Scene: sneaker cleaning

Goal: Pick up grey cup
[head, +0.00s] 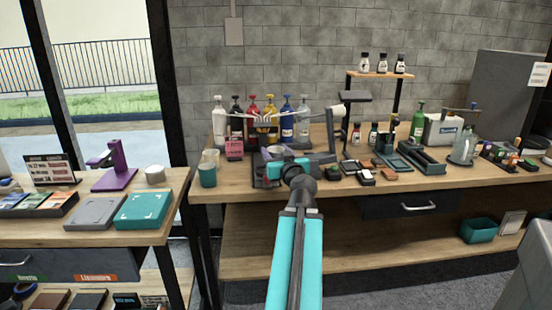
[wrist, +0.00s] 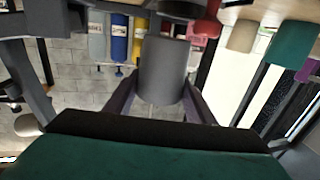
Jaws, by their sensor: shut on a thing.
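A grey cup (wrist: 165,62) fills the upper middle of the wrist view, between the fingers of my gripper (wrist: 162,82). The fingers press on it from both sides, and the gripper is shut on it. In the head view my gripper (head: 275,153) is at the front of the right-hand workbench, beyond the teal wrist. There the cup is small and largely masked by the gripper and arm, so its contact with the bench cannot be told.
A teal cup (head: 207,176) and a beige cup (head: 210,157) stand left of my gripper. Several coloured bottles (head: 269,118) stand behind it. A dark stand (head: 330,150) is close on the right. Small jars and boxes crowd the bench further right.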

